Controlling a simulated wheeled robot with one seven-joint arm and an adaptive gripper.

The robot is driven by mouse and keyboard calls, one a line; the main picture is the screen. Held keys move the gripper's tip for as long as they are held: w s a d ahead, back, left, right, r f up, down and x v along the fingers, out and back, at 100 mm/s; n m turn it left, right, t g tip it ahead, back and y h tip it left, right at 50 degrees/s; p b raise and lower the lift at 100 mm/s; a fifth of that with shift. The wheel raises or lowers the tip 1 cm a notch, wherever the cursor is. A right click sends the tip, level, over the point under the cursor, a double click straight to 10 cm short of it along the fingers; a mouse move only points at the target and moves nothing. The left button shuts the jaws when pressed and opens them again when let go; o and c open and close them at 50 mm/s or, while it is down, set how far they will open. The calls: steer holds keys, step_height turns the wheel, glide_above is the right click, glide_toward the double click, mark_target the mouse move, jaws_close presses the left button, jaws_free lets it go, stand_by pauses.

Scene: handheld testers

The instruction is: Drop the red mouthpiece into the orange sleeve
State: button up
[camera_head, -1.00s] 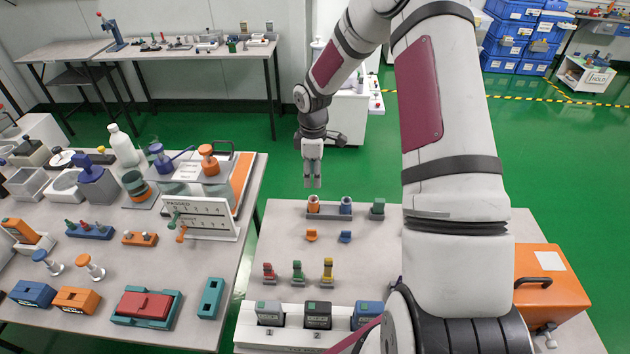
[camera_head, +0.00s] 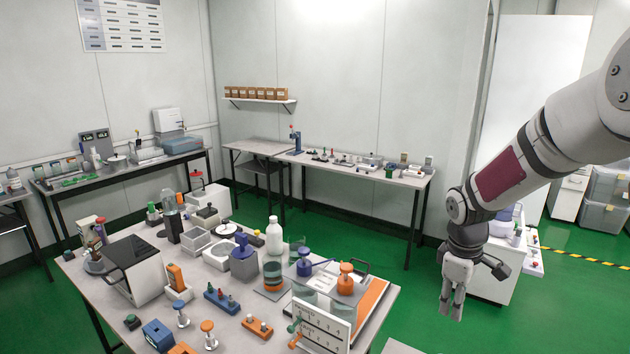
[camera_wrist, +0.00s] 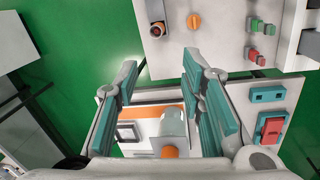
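My gripper (camera_head: 452,301) hangs pointing down over the floor, beyond the worktable, in the head view. In the wrist view its teal-padded fingers (camera_wrist: 158,92) are wide apart with nothing held between them. The orange sleeve (camera_wrist: 157,28) appears to be the round, dark-holed piece near the table corner in the wrist view, well ahead of the fingers. A small red piece (camera_wrist: 254,54), probably the red mouthpiece, stands farther right on the same table, beside a green one (camera_wrist: 256,25). In the head view that table is almost wholly cut off, so neither shows there.
An orange cap-like piece (camera_wrist: 194,21) lies near the sleeve. A second table (camera_head: 381,312) carries a panelled fixture (camera_head: 322,326), a white bottle (camera_head: 274,238) and several testers; below my fingers, an orange-capped fixture (camera_wrist: 170,151) shows. Open green floor (camera_wrist: 85,45) lies to the left.

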steer(key=s+a+r+m+t, duration=0.1)
steer(key=s+a+r+m, duration=0.15)
steer(key=s+r, duration=0.45)
steer(key=s+a+r+m+t, duration=0.15)
steer(key=s+a+r, duration=0.3)
steer(key=r, duration=0.45)
steer(key=s+a+r+m+t, duration=0.1)
steer(key=s+a+r+m, duration=0.1)
steer(key=s, duration=0.5)
steer(key=s+a+r+m+t+y, duration=0.1)
steer(key=s+a+m, duration=0.2)
steer(key=s, duration=0.4)
steer(key=shift+s+r, duration=0.25)
steer(key=shift+r, duration=0.15)
steer(key=shift+d, duration=0.1)
